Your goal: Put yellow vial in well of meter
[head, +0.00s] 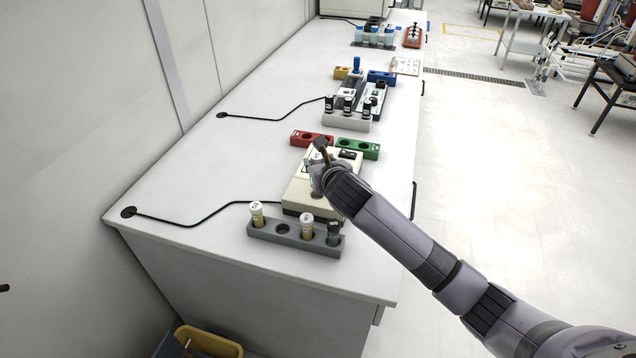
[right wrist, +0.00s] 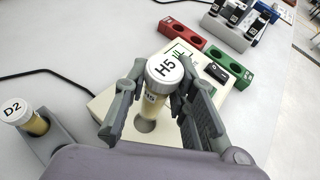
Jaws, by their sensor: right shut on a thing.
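My right gripper (head: 318,162) is over the beige meter (head: 296,196), and the arm hides part of the meter. In the right wrist view my right gripper (right wrist: 160,100) is shut on a yellow vial (right wrist: 152,106) with a white cap marked H5. The vial looks roughly upright. Its lower end is at or just above the round well (right wrist: 144,125) in the top of the meter (right wrist: 103,102); I cannot tell whether it is inside. My left gripper is not in view.
A grey rack (head: 264,234) in front of the meter holds two yellow vials and a dark one, with one empty hole. Red (head: 304,138) and green (head: 371,151) blocks stand behind the meter. A black cable (head: 190,224) runs left.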

